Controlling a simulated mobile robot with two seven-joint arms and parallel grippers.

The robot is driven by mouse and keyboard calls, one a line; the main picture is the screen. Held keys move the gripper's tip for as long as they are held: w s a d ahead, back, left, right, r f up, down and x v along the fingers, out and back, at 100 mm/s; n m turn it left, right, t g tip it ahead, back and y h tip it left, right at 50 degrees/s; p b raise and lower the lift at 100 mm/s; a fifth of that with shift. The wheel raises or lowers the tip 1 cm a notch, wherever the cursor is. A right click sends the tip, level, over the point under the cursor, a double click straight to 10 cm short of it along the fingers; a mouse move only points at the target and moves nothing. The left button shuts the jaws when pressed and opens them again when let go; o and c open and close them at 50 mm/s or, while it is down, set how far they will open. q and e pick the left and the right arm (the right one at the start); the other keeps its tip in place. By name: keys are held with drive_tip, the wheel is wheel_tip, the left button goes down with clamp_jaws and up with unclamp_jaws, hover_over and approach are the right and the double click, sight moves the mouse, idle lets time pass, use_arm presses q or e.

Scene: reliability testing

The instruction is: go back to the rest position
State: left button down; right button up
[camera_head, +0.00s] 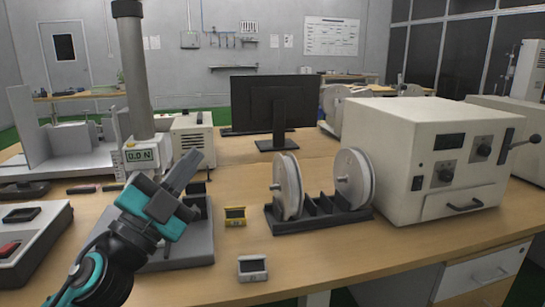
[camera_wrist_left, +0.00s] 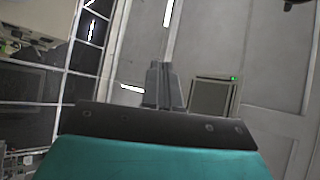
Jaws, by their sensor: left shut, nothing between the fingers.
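My left gripper (camera_head: 184,171) is raised over the left middle of the table, in front of a testing stand with a grey column. Its fingers are together and hold nothing. It points up and to the right in the head view. In the left wrist view the closed fingers (camera_wrist_left: 164,86) show against the far wall and ceiling, with no object near them. My right gripper is in neither view.
A monitor (camera_head: 272,105) stands behind. The front middle of the table is mostly clear.

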use_arm(q)
drive_tip(key=s+a+f+n+g+y, duration=0.3)
drive_tip(key=a+f+n+y, duration=0.3)
drive_tip(key=f, duration=0.4)
drive_tip(key=s+a+f+n+g+y, duration=0.2)
drive_tip(key=a+f+n+g+y, duration=0.1)
drive_tip(key=f+n+y, duration=0.65)
drive_tip(key=s+d+f+g+h, duration=0.1)
drive_tip(key=s+f+g+h, duration=0.3)
drive_tip(key=s+f+g, duration=1.1)
drive_tip(key=w+d+f+t+h, duration=0.2)
drive_tip(key=d+f+t, duration=0.45)
drive_tip(key=t, duration=0.35)
drive_tip(key=s+a+r+p, duration=0.1)
drive_tip(key=a+r+p, duration=0.2)
drive_tip(key=r+p, duration=0.8)
drive_tip(key=p, duration=0.4)
drive_tip(key=shift+s+r+m+t+p, duration=0.15)
drive_tip(key=shift+m+t+p, duration=0.15)
drive_tip(key=shift+m+t, duration=0.1)
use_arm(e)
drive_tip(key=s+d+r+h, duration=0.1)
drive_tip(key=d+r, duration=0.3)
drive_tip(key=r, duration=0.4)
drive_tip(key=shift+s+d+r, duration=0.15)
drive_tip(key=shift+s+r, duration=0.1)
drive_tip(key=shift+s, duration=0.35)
use_arm(q)
drive_tip(key=shift+a+y, duration=0.1)
drive_tip(key=shift+y, duration=0.15)
